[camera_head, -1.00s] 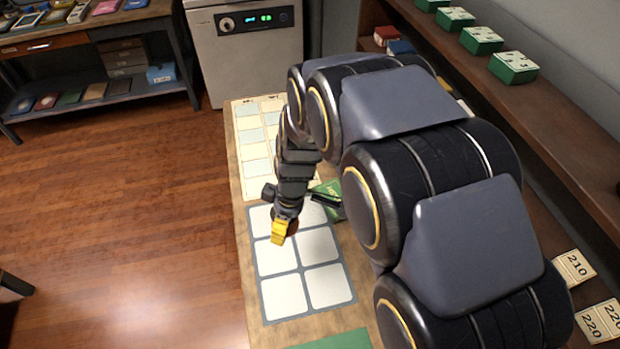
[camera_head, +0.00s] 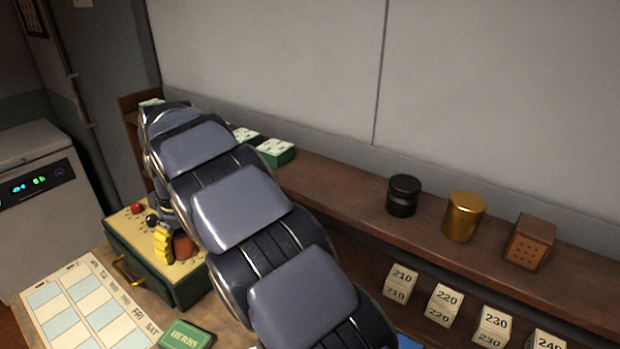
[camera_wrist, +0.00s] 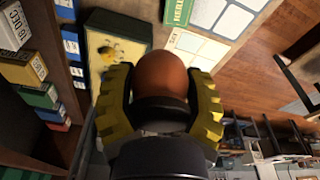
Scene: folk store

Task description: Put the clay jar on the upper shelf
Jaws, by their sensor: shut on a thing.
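The clay jar (camera_head: 183,247) is reddish brown and rounded. My gripper (camera_head: 165,245), with yellow fingers, is shut on it. In the wrist view the jar (camera_wrist: 162,76) sits between the two curved yellow fingers (camera_wrist: 160,95), one on each side. In the head view the jar appears in front of or above the green box with a cream top; I cannot tell its exact height. The upper shelf (camera_head: 340,190) is a long brown board along the wall. My arm hides part of its left stretch.
On the upper shelf stand a black jar (camera_head: 403,195), a gold canister (camera_head: 464,216), a wooden box (camera_head: 530,242) and green boxes (camera_head: 275,151). Bare board lies between the green boxes and black jar. Numbered blocks (camera_head: 445,304) stand below. A green case (camera_head: 150,262) sits on the table.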

